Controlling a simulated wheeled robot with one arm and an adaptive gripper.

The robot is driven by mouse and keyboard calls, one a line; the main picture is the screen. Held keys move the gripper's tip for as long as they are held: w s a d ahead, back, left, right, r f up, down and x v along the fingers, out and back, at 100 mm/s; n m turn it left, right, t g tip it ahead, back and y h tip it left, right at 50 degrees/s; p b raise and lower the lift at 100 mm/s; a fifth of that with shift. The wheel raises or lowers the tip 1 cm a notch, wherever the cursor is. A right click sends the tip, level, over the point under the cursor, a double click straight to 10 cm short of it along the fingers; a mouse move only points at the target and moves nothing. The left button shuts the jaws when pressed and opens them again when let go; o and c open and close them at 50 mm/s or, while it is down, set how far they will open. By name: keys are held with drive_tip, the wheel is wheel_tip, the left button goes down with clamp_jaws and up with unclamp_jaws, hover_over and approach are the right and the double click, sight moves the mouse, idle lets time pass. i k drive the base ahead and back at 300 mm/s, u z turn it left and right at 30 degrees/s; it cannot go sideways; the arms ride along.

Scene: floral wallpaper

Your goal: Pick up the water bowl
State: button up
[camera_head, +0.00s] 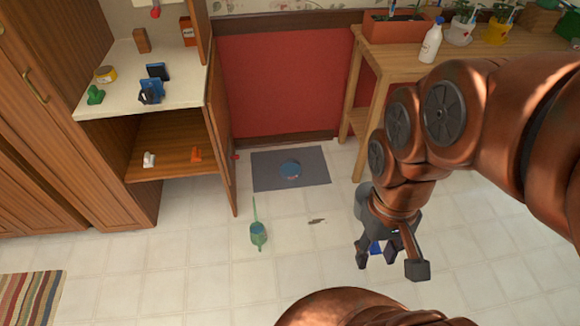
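My gripper (389,262) hangs from the copper arm at the right, nearer to me than the mat and to the right of the bowl. Its fingers are spread apart, clear of the bowl. A small blue patch (376,247) shows between the fingers; I cannot tell what it is.
An open cabinet (178,140) stands left and a wooden table (400,55) right. A striped rug (30,300) lies front left.

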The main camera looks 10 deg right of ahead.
sight(289, 169)
drive_tip(key=z, duration=0.25)
drive_tip(key=i, duration=0.8)
drive_tip(key=u, duration=0.5)
drive_tip(key=i, duration=0.75)
drive_tip(key=u, duration=0.6)
